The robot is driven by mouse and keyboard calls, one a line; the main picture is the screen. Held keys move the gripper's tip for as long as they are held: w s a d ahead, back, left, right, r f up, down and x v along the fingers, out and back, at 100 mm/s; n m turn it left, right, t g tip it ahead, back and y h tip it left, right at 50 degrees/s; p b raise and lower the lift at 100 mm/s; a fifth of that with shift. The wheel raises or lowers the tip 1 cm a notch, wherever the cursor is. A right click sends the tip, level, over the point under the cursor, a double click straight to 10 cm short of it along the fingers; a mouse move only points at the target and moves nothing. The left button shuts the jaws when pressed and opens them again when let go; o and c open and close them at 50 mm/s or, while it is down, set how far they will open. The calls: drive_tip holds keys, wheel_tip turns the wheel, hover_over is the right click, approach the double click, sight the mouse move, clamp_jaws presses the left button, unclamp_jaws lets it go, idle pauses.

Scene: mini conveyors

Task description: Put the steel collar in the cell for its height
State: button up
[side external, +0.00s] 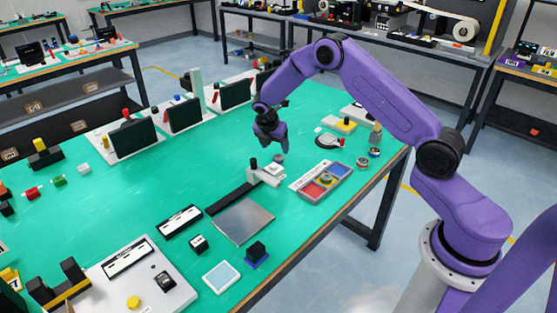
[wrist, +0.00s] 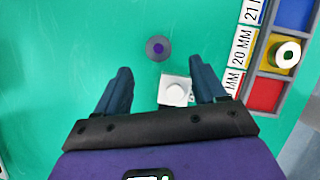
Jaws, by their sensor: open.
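A sorting tray (side external: 300,195) has blue (side external: 335,168), yellow and red (side external: 314,190) cells; labels 21 MM and 20 MM read in the wrist view (wrist: 243,46). A grey round piece (wrist: 158,48) with a purple centre stands on the green table, just beyond a white block (wrist: 175,91) with a round top. I cannot tell for certain which piece is the steel collar. My gripper (side external: 271,148) is open and empty, above the table near the white block.
Small round parts (side external: 362,162) lie right of the tray, near the table edge. Black panels (side external: 135,138) stand along the far left side.

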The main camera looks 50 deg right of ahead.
sight(279, 156)
drive_tip(key=shift+x, duration=3.4)
drive_tip(key=shift+w+d+r, duration=0.1)
drive_tip(key=shift+w+d, duration=0.1)
drive_tip(key=shift+c, duration=0.3)
drive_tip(key=c, duration=1.2)
